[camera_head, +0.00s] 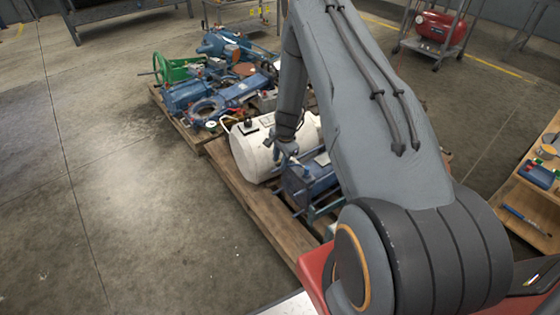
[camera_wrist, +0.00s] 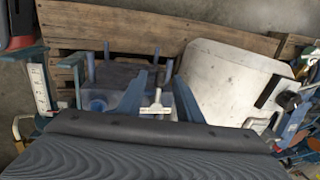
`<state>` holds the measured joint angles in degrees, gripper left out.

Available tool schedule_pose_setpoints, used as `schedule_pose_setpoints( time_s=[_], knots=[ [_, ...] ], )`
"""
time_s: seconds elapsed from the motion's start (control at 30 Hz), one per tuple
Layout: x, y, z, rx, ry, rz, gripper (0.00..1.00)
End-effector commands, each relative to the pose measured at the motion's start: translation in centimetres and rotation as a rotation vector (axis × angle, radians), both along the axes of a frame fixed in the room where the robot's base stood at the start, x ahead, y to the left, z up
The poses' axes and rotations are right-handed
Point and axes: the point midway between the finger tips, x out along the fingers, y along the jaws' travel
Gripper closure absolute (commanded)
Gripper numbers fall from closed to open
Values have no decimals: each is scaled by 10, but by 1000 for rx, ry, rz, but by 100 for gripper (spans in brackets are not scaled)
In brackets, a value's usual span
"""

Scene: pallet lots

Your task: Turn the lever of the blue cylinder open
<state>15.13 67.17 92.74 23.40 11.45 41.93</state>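My gripper (camera_head: 286,150) reaches down over the pallet beside a white tank, in front of a blue unit (camera_head: 314,187) that appears to be the blue cylinder. In the wrist view, my gripper (camera_wrist: 161,76) has its two blue fingers apart. A small pale metal T-shaped piece (camera_wrist: 155,108), perhaps the lever, shows between them; I cannot tell whether either finger touches it. Blue parts (camera_wrist: 97,104) with upright posts show left of the fingers. My gripper body hides the lower part of that view, and my arm covers part of the blue unit in the head view.
The white tank (camera_head: 252,155) lies close beside my gripper. Wooden pallets (camera_head: 262,212) carry several blue machine parts and a green frame (camera_head: 180,70). A wooden shelf (camera_head: 527,200) with small items stands at right. The concrete floor at left is clear.

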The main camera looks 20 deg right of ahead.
Motion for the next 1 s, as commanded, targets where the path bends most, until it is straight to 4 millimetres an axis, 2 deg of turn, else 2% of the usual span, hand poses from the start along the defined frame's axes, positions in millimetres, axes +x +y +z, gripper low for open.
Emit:
schedule_pose_setpoints(
  time_s=[0.07, 0.27, 0.67, 0.87, 1.0],
  knots=[
    [0, 0, 0, 0, 0, 0, 67],
    [0, 0, 0, 0, 0, 0, 100],
    [0, -1, 0, 0, 0, 22, 100],
    [0, -1, 0, 1, 0, 116, 100],
    [1, 8, 0, 1, 0, 237, 100]
  ],
)
